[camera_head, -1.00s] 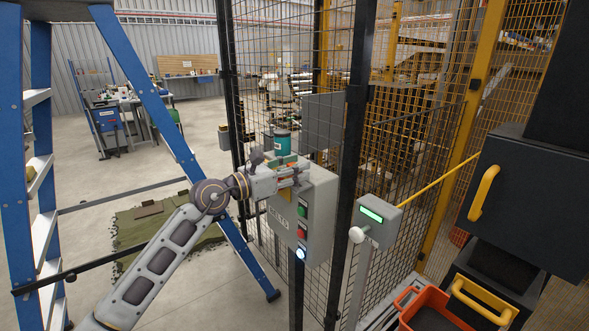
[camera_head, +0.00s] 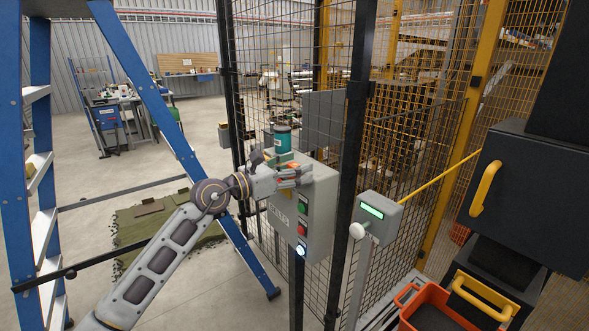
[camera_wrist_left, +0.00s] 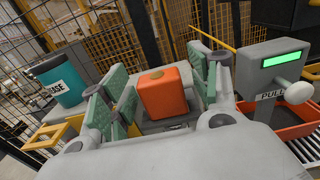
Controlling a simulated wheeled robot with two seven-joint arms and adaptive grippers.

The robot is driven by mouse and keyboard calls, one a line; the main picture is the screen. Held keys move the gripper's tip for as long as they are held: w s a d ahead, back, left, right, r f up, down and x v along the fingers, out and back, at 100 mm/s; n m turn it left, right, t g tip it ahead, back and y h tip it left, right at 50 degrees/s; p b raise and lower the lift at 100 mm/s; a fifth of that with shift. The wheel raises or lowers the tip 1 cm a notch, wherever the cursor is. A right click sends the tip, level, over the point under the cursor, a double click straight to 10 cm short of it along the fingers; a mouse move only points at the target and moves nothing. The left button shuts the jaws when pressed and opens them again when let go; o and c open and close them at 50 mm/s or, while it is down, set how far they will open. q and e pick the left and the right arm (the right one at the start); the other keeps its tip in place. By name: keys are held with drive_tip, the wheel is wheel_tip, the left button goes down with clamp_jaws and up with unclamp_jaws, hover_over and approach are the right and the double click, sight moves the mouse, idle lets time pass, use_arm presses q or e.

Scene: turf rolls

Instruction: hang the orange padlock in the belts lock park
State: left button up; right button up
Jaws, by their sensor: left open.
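The orange padlock (camera_wrist_left: 165,92) sits between the two green-padded fingers of my left gripper (camera_wrist_left: 160,88) in the left wrist view. The fingers are open, with one on each side of it. Its shackle cannot be made out. In the head view my left gripper (camera_head: 291,176) is at the top of a grey control box (camera_head: 316,205), and a bit of orange shows between its fingers. The box has a small label, green and red buttons and a lit button. I cannot clearly make out the belts lock park. My right gripper is not in view.
A teal container (camera_head: 282,138) stands just behind my left gripper. A yellow bracket (camera_wrist_left: 62,132) shows at left in the wrist view. A grey post box with a green display (camera_head: 377,216) stands to the right, before mesh fencing. A blue ladder (camera_head: 150,90) is at left.

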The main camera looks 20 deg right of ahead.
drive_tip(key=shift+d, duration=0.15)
use_arm(q)
drive_tip(key=shift+a, duration=0.1)
drive_tip(key=v, duration=0.8)
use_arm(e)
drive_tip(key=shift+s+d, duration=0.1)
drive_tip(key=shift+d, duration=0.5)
use_arm(q)
drive_tip(key=shift+r, duration=0.15)
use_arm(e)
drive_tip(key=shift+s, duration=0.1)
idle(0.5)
